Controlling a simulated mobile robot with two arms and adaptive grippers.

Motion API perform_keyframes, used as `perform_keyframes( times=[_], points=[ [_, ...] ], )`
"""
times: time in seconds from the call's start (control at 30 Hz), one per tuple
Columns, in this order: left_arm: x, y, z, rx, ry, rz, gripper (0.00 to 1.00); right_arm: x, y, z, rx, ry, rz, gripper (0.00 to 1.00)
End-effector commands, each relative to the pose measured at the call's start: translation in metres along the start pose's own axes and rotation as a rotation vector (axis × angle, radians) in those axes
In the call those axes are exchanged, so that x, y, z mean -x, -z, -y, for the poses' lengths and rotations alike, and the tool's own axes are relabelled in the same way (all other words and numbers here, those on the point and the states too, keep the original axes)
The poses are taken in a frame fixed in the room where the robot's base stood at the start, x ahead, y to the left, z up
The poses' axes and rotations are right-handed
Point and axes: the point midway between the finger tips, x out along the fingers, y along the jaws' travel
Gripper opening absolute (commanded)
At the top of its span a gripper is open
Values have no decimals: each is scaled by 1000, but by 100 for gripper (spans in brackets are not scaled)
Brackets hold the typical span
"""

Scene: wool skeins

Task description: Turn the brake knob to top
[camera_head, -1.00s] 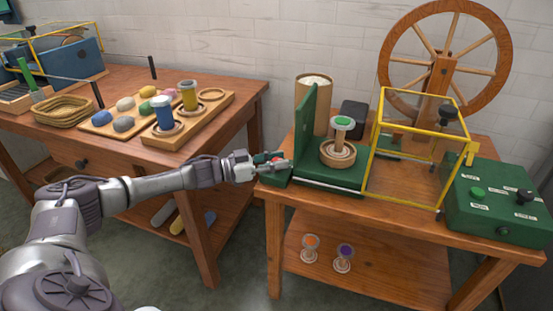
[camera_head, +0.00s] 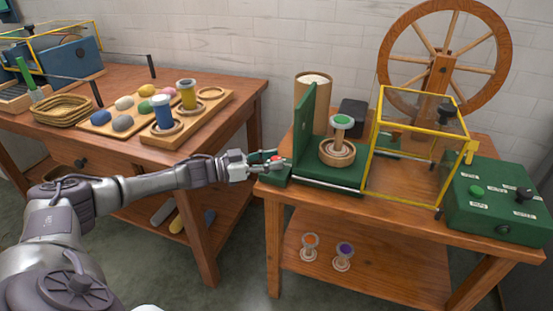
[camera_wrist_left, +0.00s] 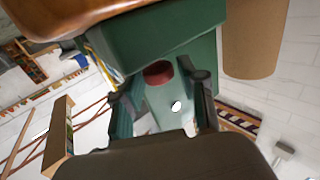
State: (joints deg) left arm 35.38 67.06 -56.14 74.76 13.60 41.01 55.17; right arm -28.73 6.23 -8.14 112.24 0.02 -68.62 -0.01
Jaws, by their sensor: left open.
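A green control box (camera_head: 490,212) stands at the right end of the right table, with a black knob (camera_head: 523,194), a green button (camera_head: 477,191) and small white labels too small to read. A small red knob or button (camera_head: 277,158) sits on the green housing at the table's left end; it also shows in the left wrist view (camera_wrist_left: 157,72). I cannot tell which is the brake knob. My left gripper (camera_head: 262,163) is open and empty beside the red part; the wrist view shows this part between its fingers, contact unclear. My right gripper is out of view.
A green upright plate (camera_head: 307,115), a green-topped bobbin (camera_head: 341,122) and a yellow-framed clear guard (camera_head: 368,160) stand between the left gripper and the control box. A spinning wheel (camera_head: 388,62) rises behind.

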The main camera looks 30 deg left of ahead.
Motion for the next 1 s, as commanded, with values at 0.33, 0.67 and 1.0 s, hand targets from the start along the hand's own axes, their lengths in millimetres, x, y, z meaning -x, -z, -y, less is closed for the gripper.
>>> perform_keyframes(
  times=[0.33,0.67,1.0],
  points=[
    [74,-1,0,1,1,6,42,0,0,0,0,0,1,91],
    [104,0,0,0,0,1,42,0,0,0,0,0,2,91],
    [104,1,0,-1,0,0,42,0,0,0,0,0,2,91]
  ],
)
